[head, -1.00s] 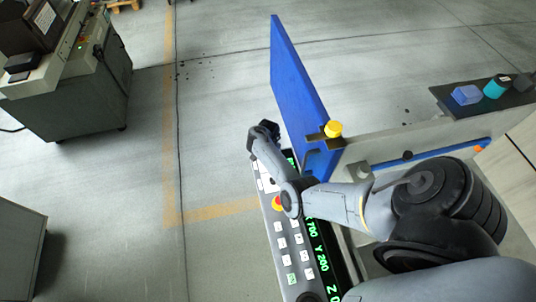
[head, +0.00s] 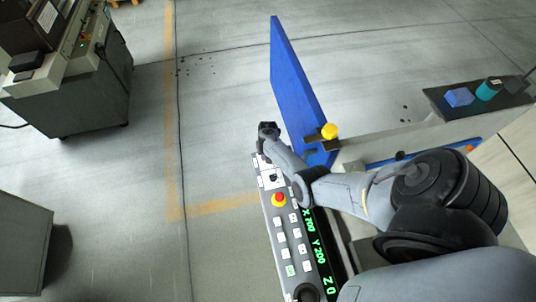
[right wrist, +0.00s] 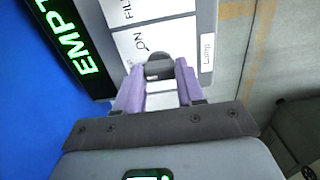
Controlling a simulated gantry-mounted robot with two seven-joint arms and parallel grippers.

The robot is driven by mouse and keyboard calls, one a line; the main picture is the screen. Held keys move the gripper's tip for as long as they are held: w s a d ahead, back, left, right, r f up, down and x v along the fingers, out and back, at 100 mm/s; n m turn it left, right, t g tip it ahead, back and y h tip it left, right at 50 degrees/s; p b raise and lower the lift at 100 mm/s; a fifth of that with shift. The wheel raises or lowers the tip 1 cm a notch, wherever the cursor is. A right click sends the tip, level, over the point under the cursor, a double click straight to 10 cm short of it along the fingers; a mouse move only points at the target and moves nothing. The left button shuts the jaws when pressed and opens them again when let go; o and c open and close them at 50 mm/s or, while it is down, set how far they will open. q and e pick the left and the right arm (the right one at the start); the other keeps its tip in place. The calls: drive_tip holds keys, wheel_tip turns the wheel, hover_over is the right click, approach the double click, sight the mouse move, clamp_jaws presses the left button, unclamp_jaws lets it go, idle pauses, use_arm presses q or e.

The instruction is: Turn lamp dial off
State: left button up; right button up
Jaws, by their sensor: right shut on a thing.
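The lamp dial (right wrist: 158,66) is a dark knob beside the printed "ON" and the "Lamp" label (right wrist: 207,50) in the right wrist view. My right gripper (right wrist: 160,80) has its two purple fingers on either side of this dial, shut on it. In the head view my right gripper (head: 267,132) is at the far end of the control panel (head: 275,238), and it hides the dial there. Which mark the dial points at cannot be told. My left gripper is in neither current view.
A red stop button (head: 279,200), another dark knob (head: 273,178) and white keys are on the panel near my right arm. Open floor lies to the left.

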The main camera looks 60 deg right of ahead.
idle(0.5)
drive_tip(key=o, duration=1)
drive_tip(key=shift+o, duration=0.2)
drive_tip(key=shift+r, duration=0.3)
wheel_tip(320, 180, up, 10)
drive_tip(key=p, duration=0.2)
drive_tip(key=shift+r+p, duration=0.15)
drive_tip(key=shift+p, duration=0.15)
